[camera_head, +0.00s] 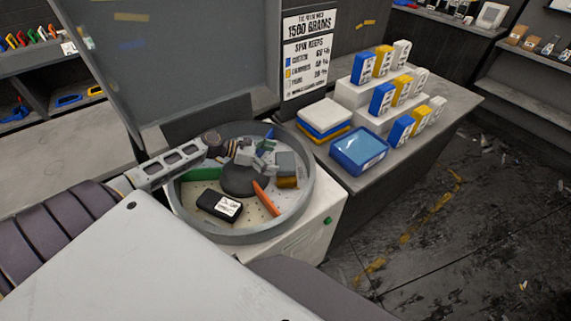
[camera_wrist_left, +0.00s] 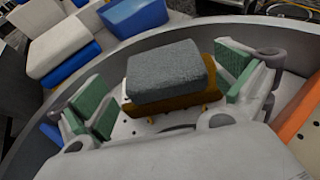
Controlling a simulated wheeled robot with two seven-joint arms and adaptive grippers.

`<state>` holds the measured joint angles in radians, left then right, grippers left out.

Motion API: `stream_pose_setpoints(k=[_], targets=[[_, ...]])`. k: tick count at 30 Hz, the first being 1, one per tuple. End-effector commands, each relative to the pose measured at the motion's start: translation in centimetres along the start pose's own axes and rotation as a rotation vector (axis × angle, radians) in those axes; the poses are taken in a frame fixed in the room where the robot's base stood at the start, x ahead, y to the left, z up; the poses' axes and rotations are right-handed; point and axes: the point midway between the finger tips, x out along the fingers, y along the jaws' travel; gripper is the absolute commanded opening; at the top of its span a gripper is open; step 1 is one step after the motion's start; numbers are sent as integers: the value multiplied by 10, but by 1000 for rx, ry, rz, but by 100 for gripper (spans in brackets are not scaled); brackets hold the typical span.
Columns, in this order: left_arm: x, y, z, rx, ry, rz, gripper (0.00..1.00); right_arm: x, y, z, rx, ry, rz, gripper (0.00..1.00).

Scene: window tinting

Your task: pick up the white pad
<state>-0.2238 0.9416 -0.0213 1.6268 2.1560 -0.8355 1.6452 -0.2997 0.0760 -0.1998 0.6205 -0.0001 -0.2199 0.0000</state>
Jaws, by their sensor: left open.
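The white pad, pale grey in this light (camera_head: 287,160), lies in the round drum (camera_head: 308,190) on top of a gold-brown pad (camera_head: 288,182). In the left wrist view the grey pad (camera_wrist_left: 172,76) sits slightly askew on the brown pad (camera_wrist_left: 175,105). My left gripper (camera_head: 259,156) reaches into the drum from the left. In the wrist view its green-lined fingers (camera_wrist_left: 168,92) are spread wide, one on each side of the stacked pads, with gaps. My right gripper is not in view.
The drum also holds a black labelled block (camera_head: 218,206), an orange tool (camera_head: 265,198), a green tool (camera_head: 200,174) and a dark central hub (camera_head: 240,181). A blue tray (camera_head: 359,152), stacked pads (camera_head: 323,121) and several boxes stand on the counter at the right.

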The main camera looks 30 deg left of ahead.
Motion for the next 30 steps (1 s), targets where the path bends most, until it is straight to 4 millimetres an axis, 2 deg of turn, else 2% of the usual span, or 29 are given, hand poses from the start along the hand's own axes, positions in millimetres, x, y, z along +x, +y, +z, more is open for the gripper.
stream_pose_setpoints(k=[17,30], targets=[[5,0,0,1,0,0,100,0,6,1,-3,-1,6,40],[36,-2,-3,2,0,0,100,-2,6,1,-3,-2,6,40]])
